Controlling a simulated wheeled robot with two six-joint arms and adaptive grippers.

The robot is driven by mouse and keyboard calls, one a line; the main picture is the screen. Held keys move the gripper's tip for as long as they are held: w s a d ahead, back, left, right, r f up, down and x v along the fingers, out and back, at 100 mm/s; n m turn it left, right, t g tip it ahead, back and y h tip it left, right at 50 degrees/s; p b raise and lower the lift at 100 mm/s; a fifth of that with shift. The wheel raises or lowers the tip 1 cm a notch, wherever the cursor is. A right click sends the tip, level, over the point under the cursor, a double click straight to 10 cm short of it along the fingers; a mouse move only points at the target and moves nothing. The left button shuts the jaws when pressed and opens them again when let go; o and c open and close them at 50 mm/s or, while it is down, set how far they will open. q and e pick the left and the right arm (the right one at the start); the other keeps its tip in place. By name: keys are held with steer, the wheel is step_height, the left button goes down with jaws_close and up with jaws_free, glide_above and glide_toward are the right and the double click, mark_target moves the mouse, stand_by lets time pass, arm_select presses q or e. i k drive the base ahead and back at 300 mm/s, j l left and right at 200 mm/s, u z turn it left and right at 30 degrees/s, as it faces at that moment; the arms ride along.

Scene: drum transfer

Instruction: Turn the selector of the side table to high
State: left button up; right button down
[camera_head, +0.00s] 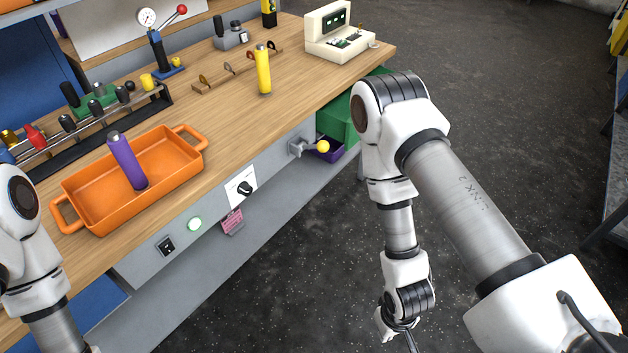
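The selector is a black knob (245,188) on a white plate (240,181) set in the grey front panel of the side table (225,128). Its markings are too small to read, so I cannot tell its setting. My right arm hangs to the right of the table front, with its gripper (408,338) low at the bottom edge, over the floor and well away from the knob. Its fingers are mostly cut off and I cannot tell if they are open. My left arm shows at the left edge; its gripper is out of view.
An orange tray (182,178) holds a purple cylinder (126,160). A yellow cylinder (263,70) stands on the table.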

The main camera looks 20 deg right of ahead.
mark_target(243, 184)
steer(key=z, duration=0.15)
steer(key=i+l, duration=0.1)
steer(key=l, duration=0.45)
steer(key=i+l, duration=0.1)
steer(key=l, duration=0.45)
steer(key=i+l+u, duration=0.1)
steer(key=l, duration=1)
steer(key=i, duration=0.05)
